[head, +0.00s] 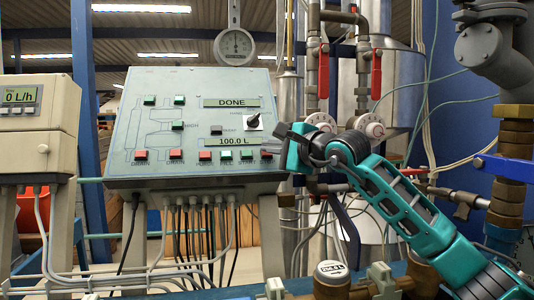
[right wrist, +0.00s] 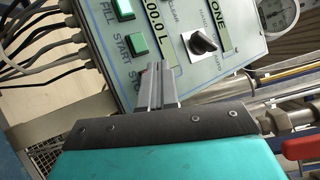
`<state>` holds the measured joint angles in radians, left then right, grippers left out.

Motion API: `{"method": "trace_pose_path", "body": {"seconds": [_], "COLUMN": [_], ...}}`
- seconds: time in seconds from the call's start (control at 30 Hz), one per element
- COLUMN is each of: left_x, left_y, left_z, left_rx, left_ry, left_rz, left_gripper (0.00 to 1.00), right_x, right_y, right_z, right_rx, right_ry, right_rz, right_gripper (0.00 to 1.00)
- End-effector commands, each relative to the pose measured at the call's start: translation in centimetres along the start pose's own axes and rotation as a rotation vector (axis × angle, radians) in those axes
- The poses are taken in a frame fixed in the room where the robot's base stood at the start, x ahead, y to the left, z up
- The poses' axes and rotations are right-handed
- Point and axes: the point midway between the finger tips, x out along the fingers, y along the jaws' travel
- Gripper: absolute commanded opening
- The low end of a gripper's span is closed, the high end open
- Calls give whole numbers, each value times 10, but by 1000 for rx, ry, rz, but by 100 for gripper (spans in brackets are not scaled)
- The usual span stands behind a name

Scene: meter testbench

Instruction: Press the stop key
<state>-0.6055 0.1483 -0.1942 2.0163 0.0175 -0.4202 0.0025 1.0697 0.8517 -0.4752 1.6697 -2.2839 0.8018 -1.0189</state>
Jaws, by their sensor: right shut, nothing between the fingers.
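The stop key (head: 266,154) is the red key at the right end of the bottom row on the sloped grey control panel (head: 140,100). The green start key (head: 239,154) is just left of it. In the right wrist view the STOP label shows beside my fingers, which hide the stop key; the start key (right wrist: 138,45) shows clear of them. My right gripper (head: 281,129) is shut and empty at the panel's right edge, close to the stop key. Its narrow fingers (right wrist: 155,72) point at the panel. I cannot tell whether they touch it. My left gripper is not in view.
The panel displays read DONE (head: 231,103) and 100.0 L (head: 235,141). A rotary switch (head: 254,122) sits above the stop key. A dial gauge (head: 235,45) stands behind the panel. Pipes with red valve handles (head: 376,75) stand to the right. Cables hang below the panel.

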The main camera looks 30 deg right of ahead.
Motion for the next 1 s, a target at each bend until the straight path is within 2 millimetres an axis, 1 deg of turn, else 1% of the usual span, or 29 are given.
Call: {"method": "trace_pose_path", "body": {"seconds": [0.73, 1.0], "left_x": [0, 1], "left_y": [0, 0], "left_z": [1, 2], "left_rx": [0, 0], "left_ry": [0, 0], "left_rz": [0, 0], "left_gripper": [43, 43], "right_x": [5, -1], "right_y": [4, 0], "right_z": [-3, 0], "right_rx": [0, -1], "right_ry": [0, 0], "right_rz": [1, 0], "right_gripper": [0, 0]}}
